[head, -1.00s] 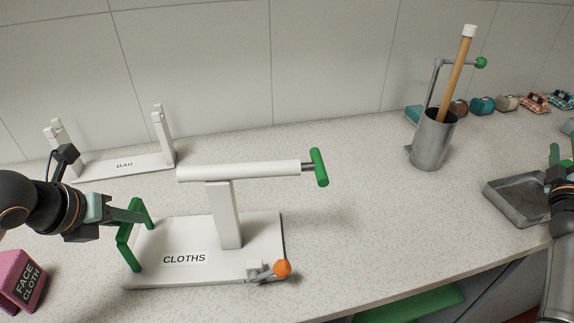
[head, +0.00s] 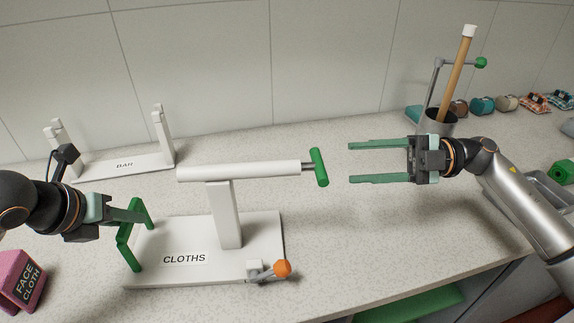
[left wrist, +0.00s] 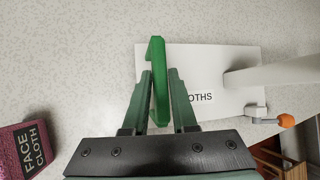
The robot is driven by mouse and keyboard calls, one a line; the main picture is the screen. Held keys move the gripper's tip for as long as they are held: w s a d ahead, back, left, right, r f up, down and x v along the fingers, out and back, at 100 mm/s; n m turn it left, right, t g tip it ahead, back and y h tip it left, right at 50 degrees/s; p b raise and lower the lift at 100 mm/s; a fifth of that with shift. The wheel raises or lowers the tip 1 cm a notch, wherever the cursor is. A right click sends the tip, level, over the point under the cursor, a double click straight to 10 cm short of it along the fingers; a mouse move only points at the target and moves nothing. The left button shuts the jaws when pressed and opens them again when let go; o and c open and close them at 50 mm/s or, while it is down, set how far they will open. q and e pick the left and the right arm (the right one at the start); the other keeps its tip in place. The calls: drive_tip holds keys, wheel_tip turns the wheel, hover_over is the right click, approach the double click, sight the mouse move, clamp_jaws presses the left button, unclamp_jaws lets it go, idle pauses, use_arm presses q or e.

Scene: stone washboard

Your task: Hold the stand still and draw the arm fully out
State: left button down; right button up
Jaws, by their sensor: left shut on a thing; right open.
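The white stand (head: 225,208) labelled CLOTHS stands on the counter in the head view, its base (head: 262,232) flat. A white horizontal tube tops its post. A short grey rod with a green crossbar handle (head: 319,167) sticks out of the tube's right end. My left gripper (head: 138,213) is shut on the green side handle (head: 126,247) at the base's left edge; the left wrist view shows this handle (left wrist: 158,80) between the fingers. My right gripper (head: 352,163) is open and empty, its fingers pointing left at the crossbar, with a small gap between them.
A lever with an orange knob (head: 282,268) sits at the base's front right corner. A BAR rack (head: 122,166) stands behind left. A pink FACE CLOTH block (head: 22,278) is front left. A grey cup (head: 437,124) with a wooden stick is behind my right gripper. The counter's front edge is close.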

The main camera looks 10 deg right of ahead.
sight(301, 167)
drive_tip(key=a, duration=0.4)
drive_tip(key=w+a, duration=0.1)
drive_tip(key=a, duration=0.6)
drive_tip(key=shift+w+a, duration=0.3)
drive_tip(key=shift+a, duration=0.1)
clamp_jaws()
idle(0.8)
